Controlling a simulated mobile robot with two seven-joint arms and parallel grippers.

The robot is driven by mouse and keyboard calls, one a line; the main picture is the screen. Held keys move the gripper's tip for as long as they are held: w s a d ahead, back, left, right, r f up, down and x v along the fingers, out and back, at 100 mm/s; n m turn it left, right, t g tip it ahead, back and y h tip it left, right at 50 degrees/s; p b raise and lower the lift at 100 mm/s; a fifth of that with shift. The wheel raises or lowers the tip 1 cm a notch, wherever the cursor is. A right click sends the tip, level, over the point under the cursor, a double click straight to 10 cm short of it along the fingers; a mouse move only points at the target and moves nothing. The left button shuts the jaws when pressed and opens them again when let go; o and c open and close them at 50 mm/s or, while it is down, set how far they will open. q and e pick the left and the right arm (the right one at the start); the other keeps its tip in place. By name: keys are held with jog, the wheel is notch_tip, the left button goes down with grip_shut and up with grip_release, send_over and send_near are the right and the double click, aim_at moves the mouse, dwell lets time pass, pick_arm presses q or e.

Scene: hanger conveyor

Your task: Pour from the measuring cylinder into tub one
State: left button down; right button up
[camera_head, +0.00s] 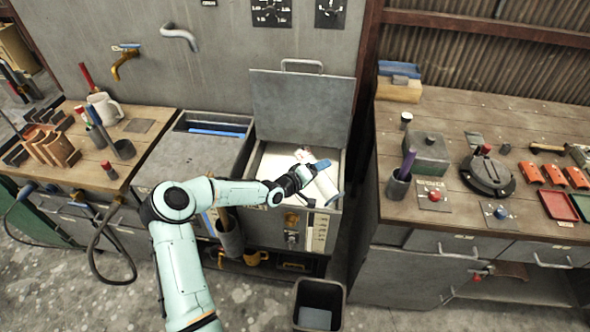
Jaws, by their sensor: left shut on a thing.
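My left gripper (306,172) reaches in from the left over an open grey tub (251,176) with a pale inside and its lid (300,108) raised behind. The gripper is shut on a pale cylinder with a blue end, which looks like the measuring cylinder (327,189). The cylinder is tilted over the tub's right part; whether anything flows from it is too small to tell. To the left is a second grey unit (197,158) with a blue strip at its back. I cannot read which tub is number one. My right gripper is not in view.
A wooden bench (450,110) with tools and a round dark fixture (487,174) stands at right. Another bench (140,110) with a mug (105,108) stands at left. A dark bin (318,305) is on the floor in front.

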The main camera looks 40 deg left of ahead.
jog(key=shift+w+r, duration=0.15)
pick_arm(q)
jog(key=shift+d+f+n+p, duration=0.1)
jog(key=shift+f+n+p, duration=0.2)
jog(key=shift+n+p, duration=0.2)
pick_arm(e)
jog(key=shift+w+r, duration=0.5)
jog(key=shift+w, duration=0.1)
pick_arm(q)
jog(key=shift+f+h, duration=0.2)
jog(key=shift+h, duration=0.1)
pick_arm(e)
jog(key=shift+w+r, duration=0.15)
pick_arm(q)
jog(key=shift+w+f+n+p, duration=0.1)
jog(key=shift+f+n+p, duration=0.25)
jog(key=shift+n, duration=0.05)
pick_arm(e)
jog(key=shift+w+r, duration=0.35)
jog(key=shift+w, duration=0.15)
pick_arm(q)
jog(key=shift+f, duration=0.2)
jog(key=shift+f+n+g+h, duration=0.3)
jog(key=shift+f+n, duration=0.15)
jog(key=shift+n, duration=0.05)
dwell(1.4)
jog(key=shift+a+f+n, duration=0.2)
jog(key=shift+n, duration=0.3)
